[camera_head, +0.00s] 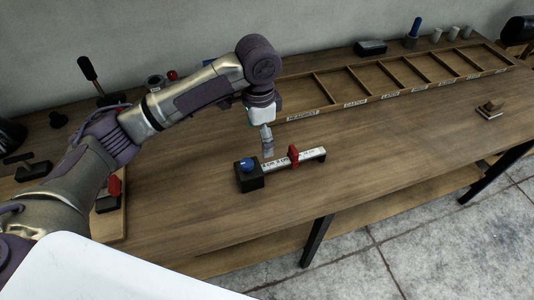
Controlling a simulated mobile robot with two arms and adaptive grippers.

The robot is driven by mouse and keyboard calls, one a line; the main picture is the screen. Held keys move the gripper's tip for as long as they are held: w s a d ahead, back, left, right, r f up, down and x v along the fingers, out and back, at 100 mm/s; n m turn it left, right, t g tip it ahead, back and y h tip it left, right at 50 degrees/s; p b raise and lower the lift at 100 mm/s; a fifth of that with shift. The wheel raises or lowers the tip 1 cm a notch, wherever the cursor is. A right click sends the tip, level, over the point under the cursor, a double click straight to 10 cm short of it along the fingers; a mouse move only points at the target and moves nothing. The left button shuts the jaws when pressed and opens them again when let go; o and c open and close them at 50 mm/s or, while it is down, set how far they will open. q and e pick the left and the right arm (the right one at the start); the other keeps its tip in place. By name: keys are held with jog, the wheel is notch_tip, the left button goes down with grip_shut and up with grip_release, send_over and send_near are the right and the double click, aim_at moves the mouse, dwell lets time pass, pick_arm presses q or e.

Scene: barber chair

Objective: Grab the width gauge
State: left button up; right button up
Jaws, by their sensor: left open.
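The width gauge (308,156) lies on the wooden table. It has a pale marked bar, a red slider (293,155) and a black block (249,178) with a blue knob at its left end. My left gripper (268,152) points down just behind the bar, between the black block and the red slider. It is open and holds nothing that I can see. I cannot tell whether it touches the bar. My right gripper is not in view.
A long wooden tray with labelled compartments (340,104) runs along the back. A board with a red-handled part (113,188) is at the left, partly behind my arm. The table between gauge and brown block is clear.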

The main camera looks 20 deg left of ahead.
aim_at(260, 165)
pick_arm(q)
jog(key=s+f, duration=0.1)
jog(key=f, duration=0.2)
jog(key=s+f, duration=0.1)
jog(key=f, duration=0.1)
jog(key=shift+s+f+p, duration=0.2)
jog(key=shift+s+p, duration=0.15)
jog(key=shift+w+f, duration=0.2)
jog(key=shift+f, duration=0.4)
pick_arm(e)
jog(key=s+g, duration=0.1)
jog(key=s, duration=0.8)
pick_arm(q)
jog(key=f, duration=0.1)
jog(key=f+p, duration=0.1)
jog(key=f, duration=0.1)
jog(key=shift+w+d+f, duration=0.15)
jog(key=shift+w+d, duration=0.05)
jog(key=shift+w+f, duration=0.15)
jog(key=shift+f, duration=1.25)
jog(key=c, duration=1.2)
jog(key=shift+r, duration=0.15)
jog(key=c, duration=0.7)
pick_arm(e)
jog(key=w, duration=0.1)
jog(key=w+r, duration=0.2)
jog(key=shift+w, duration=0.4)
